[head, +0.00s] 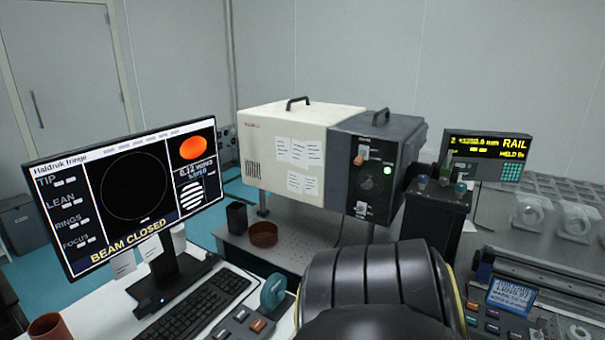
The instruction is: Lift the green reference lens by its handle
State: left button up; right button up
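I cannot single out the green reference lens with certainty. A black stand (437,215) right of the instrument housing holds several small glassy pieces on top. One is a greenish upright piece (446,166), and a teal round piece (461,188) sits to its right. They are too small to make out a handle. Neither of my grippers shows. A large black ribbed arm link, which looks like mine, fills the bottom middle and hides the bench behind it.
A monitor (135,195) reading "BEAM CLOSED" and a keyboard (195,308) stand at left. A cream and grey instrument housing (330,160) is in the middle. A brown round dish (263,234) lies before it. A rail display (487,146) and clear-looking mounts (530,212) are at right.

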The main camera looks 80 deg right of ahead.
aim_at(447, 166)
jog(key=k, duration=0.55)
jog(key=z, duration=3.15)
